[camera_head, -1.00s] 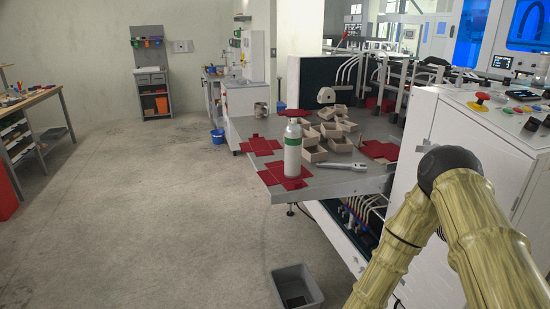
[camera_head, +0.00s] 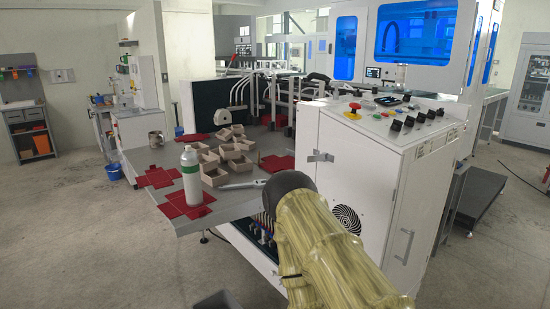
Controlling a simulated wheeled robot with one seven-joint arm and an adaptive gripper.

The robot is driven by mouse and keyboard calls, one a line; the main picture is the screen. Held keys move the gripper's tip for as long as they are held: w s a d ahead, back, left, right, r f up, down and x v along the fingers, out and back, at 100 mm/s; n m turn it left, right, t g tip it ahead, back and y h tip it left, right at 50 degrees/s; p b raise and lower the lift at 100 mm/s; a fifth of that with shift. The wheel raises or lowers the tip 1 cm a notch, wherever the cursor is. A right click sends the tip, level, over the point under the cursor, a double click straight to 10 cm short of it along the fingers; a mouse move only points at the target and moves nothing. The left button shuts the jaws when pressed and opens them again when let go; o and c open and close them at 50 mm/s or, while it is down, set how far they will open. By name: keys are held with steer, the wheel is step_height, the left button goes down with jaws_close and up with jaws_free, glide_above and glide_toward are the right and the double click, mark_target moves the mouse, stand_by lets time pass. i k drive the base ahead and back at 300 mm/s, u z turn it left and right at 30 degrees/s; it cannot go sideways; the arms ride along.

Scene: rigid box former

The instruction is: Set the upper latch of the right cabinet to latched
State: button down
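A white cabinet (camera_head: 345,180) with a control panel on its sloped top stands right of centre. A small metal latch (camera_head: 320,157) sits near the upper left of its front face. The latch is too small for me to tell whether it is latched. A round black fan grille (camera_head: 346,218) is lower on that face, and a metal handle (camera_head: 404,247) is on the side to the right. My arm, in a yellow cover, reaches up in front of the cabinet's left part and hides some of it. My gripper is not in view.
A grey table (camera_head: 240,207) left of the cabinet holds a white-green bottle (camera_head: 191,176), several cardboard boxes (camera_head: 215,174), red flat blanks (camera_head: 187,203) and a wrench (camera_head: 243,184). Buttons including a red one (camera_head: 355,107) line the cabinet top. Floor is open at left and right.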

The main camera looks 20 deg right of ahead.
mark_target(321, 157)
steer(key=u, duration=1.1)
steer(key=i, duration=4.8)
steer(key=z, duration=4.6)
steer(key=i, duration=0.65)
steer(key=u, duration=0.05)
